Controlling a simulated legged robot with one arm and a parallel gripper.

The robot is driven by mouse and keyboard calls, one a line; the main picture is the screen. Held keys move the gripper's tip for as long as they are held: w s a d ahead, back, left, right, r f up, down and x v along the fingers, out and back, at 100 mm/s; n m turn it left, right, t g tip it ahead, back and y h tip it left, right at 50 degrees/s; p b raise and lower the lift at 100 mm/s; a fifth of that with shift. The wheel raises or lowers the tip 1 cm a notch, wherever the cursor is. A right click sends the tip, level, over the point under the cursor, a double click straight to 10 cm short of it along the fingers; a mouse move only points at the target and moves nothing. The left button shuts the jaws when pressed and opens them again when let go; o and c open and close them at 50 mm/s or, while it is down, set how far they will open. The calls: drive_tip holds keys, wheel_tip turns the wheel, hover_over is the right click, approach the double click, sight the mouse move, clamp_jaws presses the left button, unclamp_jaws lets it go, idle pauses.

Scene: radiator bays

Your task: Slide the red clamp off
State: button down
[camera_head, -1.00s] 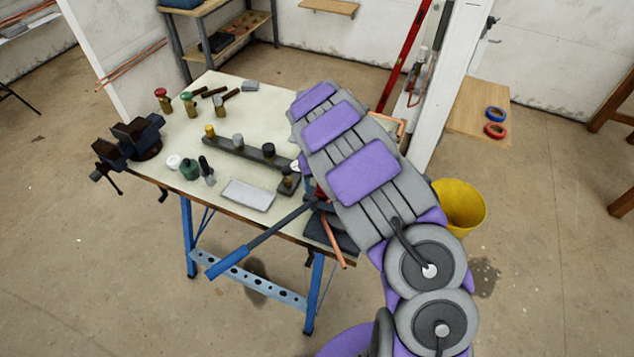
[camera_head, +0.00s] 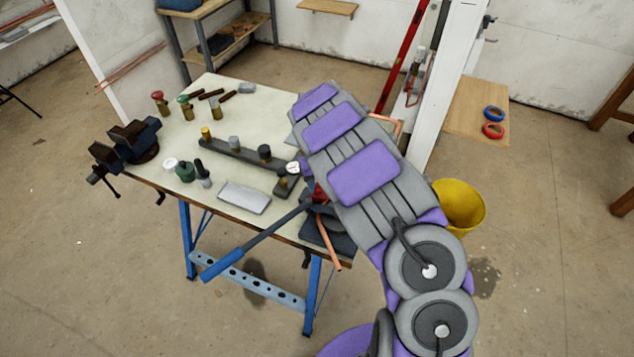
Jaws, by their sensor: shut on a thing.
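A small dark red piece (camera_head: 320,193) shows at the left edge of my arm, by the head of a blue-handled lever tool (camera_head: 240,255) at the bench's front right. It may be the red clamp, but most of it is hidden and I cannot tell. A copper pipe (camera_head: 328,243) slants down from that tool over the bench edge. My grey and purple arm reaches across the right of the bench. My gripper is hidden behind the arm links, so its jaws and what they hold do not show.
The workbench (camera_head: 270,105) holds a vise (camera_head: 133,140), several valves, a dark bar with fittings (camera_head: 235,152) and a pale block (camera_head: 245,197). A white post (camera_head: 445,85) and yellow bucket (camera_head: 460,205) stand to the right. A board (camera_head: 470,110) holds blue and red rings.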

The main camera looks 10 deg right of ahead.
sight(307, 194)
drive_tip(key=shift+w+a+p, duration=0.2)
drive_tip(key=shift+w+a, duration=0.3)
drive_tip(key=shift+a, duration=0.2)
drive_tip(key=shift+w+a+p, duration=0.2)
drive_tip(key=shift+w+a, duration=0.3)
drive_tip(key=shift+a, duration=0.2)
drive_tip(key=shift+d, duration=0.1)
drive_tip(key=c, duration=1.2)
unclamp_jaws()
drive_tip(key=shift+w, duration=0.1)
drive_tip(key=shift+o, duration=1.4)
drive_tip(key=shift+w+a+f, duration=0.1)
drive_tip(key=shift+w+a, duration=0.05)
drive_tip(key=shift+a, duration=0.05)
drive_tip(key=shift+o, duration=0.6)
